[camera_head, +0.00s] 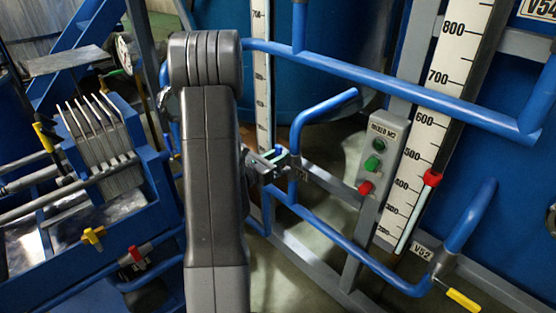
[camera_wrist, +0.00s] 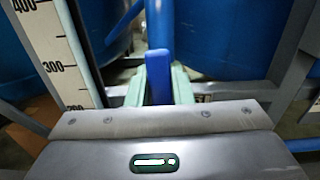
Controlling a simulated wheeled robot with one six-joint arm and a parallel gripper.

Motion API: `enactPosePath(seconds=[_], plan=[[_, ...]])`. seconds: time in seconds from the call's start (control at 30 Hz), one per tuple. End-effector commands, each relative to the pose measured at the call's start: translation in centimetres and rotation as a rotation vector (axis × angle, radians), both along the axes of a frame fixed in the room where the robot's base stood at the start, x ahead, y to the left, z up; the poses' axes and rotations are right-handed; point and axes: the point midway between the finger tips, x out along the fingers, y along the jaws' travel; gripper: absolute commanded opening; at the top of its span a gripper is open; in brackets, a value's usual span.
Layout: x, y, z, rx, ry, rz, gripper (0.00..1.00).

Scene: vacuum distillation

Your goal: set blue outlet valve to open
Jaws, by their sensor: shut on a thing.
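My gripper (camera_head: 272,157) is beside a dark valve body (camera_head: 292,166) on a blue pipe, in the middle of the head view. My arm hides part of this area. In the wrist view, the pale green fingers of my gripper (camera_wrist: 158,92) stand on both sides of a blue handle (camera_wrist: 158,68). The gripper is shut on this handle, which looks upright between the fingers in that view. The handle is hard to make out in the head view, so I cannot tell its angle to the pipe there.
A blue pipe (camera_head: 330,104) bends up just right of the valve. A control box (camera_head: 383,153) with green and red buttons stands further right, near a tall scale (camera_head: 440,130). A yellow-handled valve (camera_head: 463,299) is at lower right. Blue machinery (camera_head: 160,180) fills the left.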

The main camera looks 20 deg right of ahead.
Motion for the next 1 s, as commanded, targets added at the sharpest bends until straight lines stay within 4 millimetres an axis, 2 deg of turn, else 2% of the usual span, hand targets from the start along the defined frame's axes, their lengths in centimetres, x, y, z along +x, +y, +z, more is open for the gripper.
enactPosePath(seconds=[0.27, 0.3, 0.37, 0.4, 0.77, 1.0], plan=[[0.0, 0.0, 0.0, 0.002, 0.000, 0.001, 0.00], [0.0, 0.0, 0.0, 0.002, 0.000, 0.001, 0.28], [0.0, 0.0, 0.0, 0.002, 0.001, 0.001, 0.39], [0.0, 0.0, 0.0, 0.002, 0.001, 0.001, 0.42], [-0.2, 0.5, 0.0, 0.002, 0.002, 0.002, 0.42], [-1.3, 3.7, 0.1, 0.002, 0.003, 0.007, 0.42]])
